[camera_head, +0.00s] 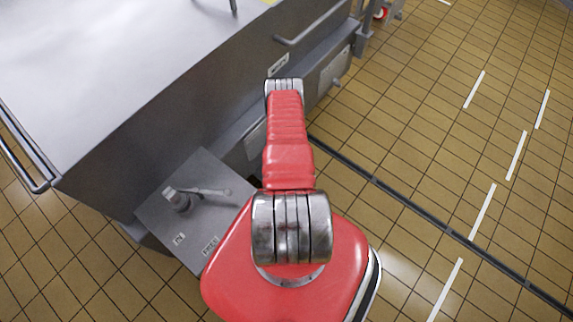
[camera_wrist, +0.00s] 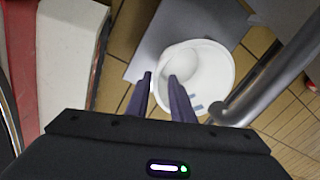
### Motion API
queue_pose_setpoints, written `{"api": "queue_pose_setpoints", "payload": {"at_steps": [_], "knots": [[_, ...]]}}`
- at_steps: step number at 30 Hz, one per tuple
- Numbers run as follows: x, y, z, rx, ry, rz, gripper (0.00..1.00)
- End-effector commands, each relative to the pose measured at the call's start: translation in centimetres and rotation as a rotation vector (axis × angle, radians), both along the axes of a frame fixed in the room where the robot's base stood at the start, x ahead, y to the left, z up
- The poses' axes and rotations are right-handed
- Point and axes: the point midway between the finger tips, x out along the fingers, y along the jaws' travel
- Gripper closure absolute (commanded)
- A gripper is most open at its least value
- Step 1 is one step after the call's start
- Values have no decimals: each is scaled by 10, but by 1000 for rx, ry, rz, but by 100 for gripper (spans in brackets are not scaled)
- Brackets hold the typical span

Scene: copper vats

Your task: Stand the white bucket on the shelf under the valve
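The white bucket (camera_wrist: 212,64) shows in the wrist view with its round mouth facing the camera. It is over a grey plate that looks like the shelf (camera_wrist: 165,35); I cannot tell for sure whether its base touches. A grey pipe (camera_wrist: 272,82), likely the valve's, crosses at the right, and its end overlaps the bucket's lower right rim. My gripper (camera_wrist: 160,80) has its fingers apart. The right finger overlaps the bucket's mouth; the left finger is just outside the left rim. Bucket and gripper are hidden in the head view.
A large steel vat (camera_head: 110,70) fills the upper left of the head view. A grey panel with a lever handle (camera_head: 200,192) and labels lies left of my red arm. Tiled floor (camera_head: 430,140) with white dashes and a dark drain line is open at the right.

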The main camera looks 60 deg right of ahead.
Motion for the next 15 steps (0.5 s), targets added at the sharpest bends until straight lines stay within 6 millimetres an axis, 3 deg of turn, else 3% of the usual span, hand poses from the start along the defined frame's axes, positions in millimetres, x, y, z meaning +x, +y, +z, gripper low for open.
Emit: {"api": "queue_pose_setpoints", "payload": {"at_steps": [15], "knots": [[-1, 6, 60, -2, -2, -1, 79]]}}
